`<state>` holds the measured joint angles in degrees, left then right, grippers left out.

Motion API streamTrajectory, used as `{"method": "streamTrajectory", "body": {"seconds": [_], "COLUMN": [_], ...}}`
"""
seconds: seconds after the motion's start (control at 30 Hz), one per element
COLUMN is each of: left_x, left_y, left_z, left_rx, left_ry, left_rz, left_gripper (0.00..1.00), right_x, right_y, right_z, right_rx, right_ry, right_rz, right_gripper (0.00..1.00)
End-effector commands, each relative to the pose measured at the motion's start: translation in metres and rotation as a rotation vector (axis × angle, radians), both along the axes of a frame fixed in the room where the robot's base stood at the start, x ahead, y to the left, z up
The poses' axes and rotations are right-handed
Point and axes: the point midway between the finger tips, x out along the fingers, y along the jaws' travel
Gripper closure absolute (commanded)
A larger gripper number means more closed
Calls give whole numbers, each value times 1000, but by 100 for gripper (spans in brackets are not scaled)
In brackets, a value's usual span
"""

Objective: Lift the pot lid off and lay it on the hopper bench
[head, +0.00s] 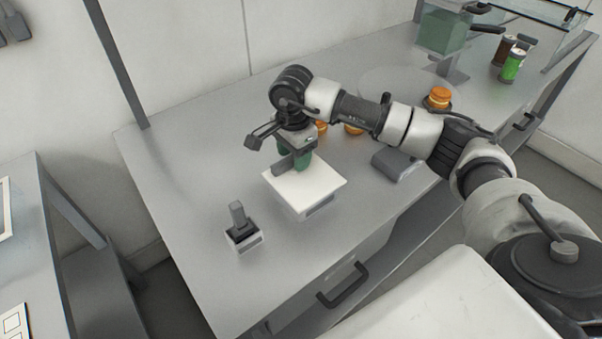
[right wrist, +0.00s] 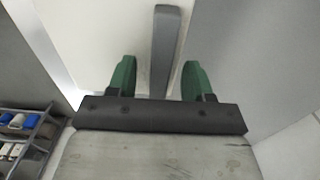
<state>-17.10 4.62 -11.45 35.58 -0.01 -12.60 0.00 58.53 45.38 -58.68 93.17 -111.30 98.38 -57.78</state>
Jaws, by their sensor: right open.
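A white square lid (head: 322,185) lies level on a box-like pot (head: 318,210) on the grey bench (head: 190,215). A grey upright bar handle stands on the lid; it shows in the right wrist view (right wrist: 165,45). My right gripper (head: 293,160) is over the lid's far left part. Its green fingers are open, one on each side of the handle, with a gap on both sides in the right wrist view (right wrist: 165,80). A see-through green hopper (head: 443,32) stands at the bench's far right end. My left gripper is not in view.
A small white box with a grey upright handle (head: 238,215) stands at the front left. Orange-topped jars (head: 438,98), a grey device (head: 398,166), a pale round disc (head: 385,82) and cans (head: 513,66) stand further right. The bench's left part is clear.

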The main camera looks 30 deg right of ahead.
Motion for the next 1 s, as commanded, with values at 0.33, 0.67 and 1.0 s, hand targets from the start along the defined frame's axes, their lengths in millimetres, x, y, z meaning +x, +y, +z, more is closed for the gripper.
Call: {"method": "streamTrajectory", "body": {"seconds": [0.33, 0.67, 1.0], "left_x": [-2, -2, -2], "left_y": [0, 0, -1], "left_z": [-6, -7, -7], "left_rx": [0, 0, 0], "left_ry": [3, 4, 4], "left_rz": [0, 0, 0], "left_gripper": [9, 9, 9], "right_x": [0, 0, 0], "right_y": [0, 0, 0], "right_z": [-4, -4, -4], "right_rx": [0, 0, 0], "right_ry": [0, 0, 0], "right_rz": [0, 0, 0], "right_gripper": [49, 49, 90]}}
